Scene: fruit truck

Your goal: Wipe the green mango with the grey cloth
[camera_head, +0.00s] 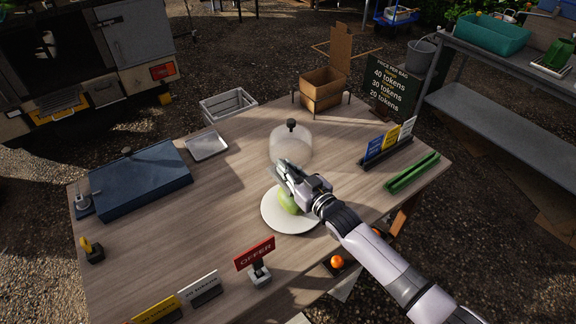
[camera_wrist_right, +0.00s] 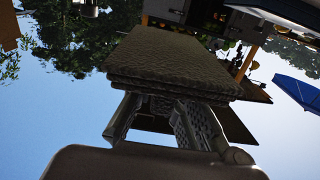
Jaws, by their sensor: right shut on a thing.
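The green mango (camera_head: 288,203) sits on a round white plate (camera_head: 281,223) on the wooden table. My right gripper (camera_head: 287,177) is right over the mango and hides its upper part. In the right wrist view the gripper (camera_wrist_right: 168,125) is shut on the folded grey cloth (camera_wrist_right: 175,65), which fills the space in front of the fingers. In the head view the cloth shows only as a grey patch at the fingertips, next to the mango. I cannot tell whether cloth and mango touch. My left gripper is in neither view.
A glass dome (camera_head: 291,145) with a dark knob stands just behind the plate. A red OFFER sign (camera_head: 254,254) stands in front of it. A sign holder (camera_head: 387,150) and a green tray (camera_head: 412,173) lie to the right.

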